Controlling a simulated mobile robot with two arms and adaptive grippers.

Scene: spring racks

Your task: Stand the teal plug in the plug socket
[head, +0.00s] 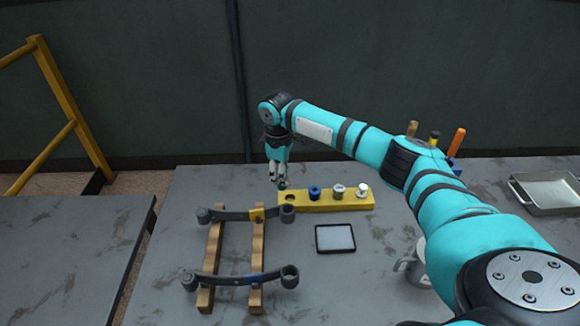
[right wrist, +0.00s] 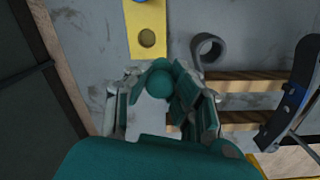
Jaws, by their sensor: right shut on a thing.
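My right gripper (head: 278,182) is shut on the teal plug, above the left end of a yellow block (head: 326,206). In the right wrist view the plug's rounded teal top (right wrist: 154,84) shows between the fingers of the gripper (right wrist: 163,92). The block, which also shows in the right wrist view (right wrist: 147,15), has an empty round hole (right wrist: 147,38), visible at its left end in the head view (head: 291,197). The plug is apart from the hole in the right wrist view; its lower end is hidden. My left gripper is not in view.
A blue piece (head: 314,192), a grey piece (head: 338,191) and a white piece (head: 362,189) stand along the block. Two dark leaf springs (head: 235,215) (head: 225,280) lie across wooden rails (head: 258,245). A metal pan (head: 547,193) stands right.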

